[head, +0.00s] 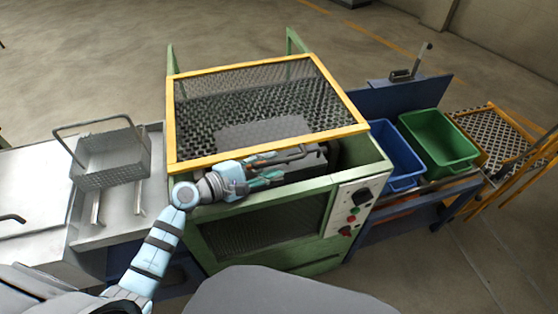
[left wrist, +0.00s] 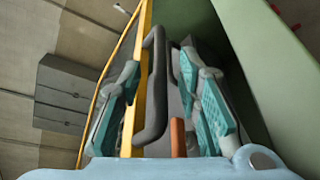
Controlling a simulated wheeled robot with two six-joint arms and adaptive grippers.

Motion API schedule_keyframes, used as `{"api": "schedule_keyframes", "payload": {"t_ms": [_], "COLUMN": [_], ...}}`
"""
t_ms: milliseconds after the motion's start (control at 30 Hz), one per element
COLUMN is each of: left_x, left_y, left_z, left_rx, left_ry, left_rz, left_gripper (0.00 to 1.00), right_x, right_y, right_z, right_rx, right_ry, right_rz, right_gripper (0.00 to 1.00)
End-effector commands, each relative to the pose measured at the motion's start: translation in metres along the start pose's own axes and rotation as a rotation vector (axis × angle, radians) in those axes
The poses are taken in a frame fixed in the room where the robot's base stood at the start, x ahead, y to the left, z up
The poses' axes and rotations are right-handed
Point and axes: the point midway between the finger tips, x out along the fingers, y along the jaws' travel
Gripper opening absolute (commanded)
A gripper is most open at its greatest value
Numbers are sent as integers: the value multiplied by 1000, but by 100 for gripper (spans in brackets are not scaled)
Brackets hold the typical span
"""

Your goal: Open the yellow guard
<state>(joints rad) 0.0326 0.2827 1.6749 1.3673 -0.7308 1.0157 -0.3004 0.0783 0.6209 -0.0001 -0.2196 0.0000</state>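The yellow guard (head: 268,68) is a yellow frame with dark mesh on top of the green machine (head: 208,228). Its front edge lies low, and the guard looks closed. A dark bar handle (head: 292,156) sits at the front edge. My left gripper (head: 268,172) is at this handle. In the left wrist view, my left gripper (left wrist: 160,72) has its teal finger pads apart, with the dark handle (left wrist: 152,90) and the yellow frame edge (left wrist: 134,100) between them. Gaps show beside the handle, so it is not gripped. My right gripper is not in view.
A wire basket (head: 112,165) stands on a grey bench at the left. A blue bin (head: 396,158) and a green bin (head: 438,140) stand at the right. A control panel (head: 352,204) with knobs is on the machine's front right. Open floor lies behind.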

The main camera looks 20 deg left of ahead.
Motion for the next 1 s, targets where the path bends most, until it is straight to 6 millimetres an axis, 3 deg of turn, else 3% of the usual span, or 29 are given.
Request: {"api": "schedule_keyframes", "payload": {"t_ms": [200,533,733,1000], "left_x": [29,34,34,34], "left_y": [0,0,0,0], "left_z": [0,0,0,0], "left_rx": [0,1,1,1], "left_ry": [1,2,2,2], "left_rz": [2,0,0,0], "left_gripper": [31,31,0,0], "right_x": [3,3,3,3], "right_y": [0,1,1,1], "right_z": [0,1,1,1], "right_rx": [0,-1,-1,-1], "right_ry": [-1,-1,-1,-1], "right_rz": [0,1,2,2], "right_gripper": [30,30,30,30]}}
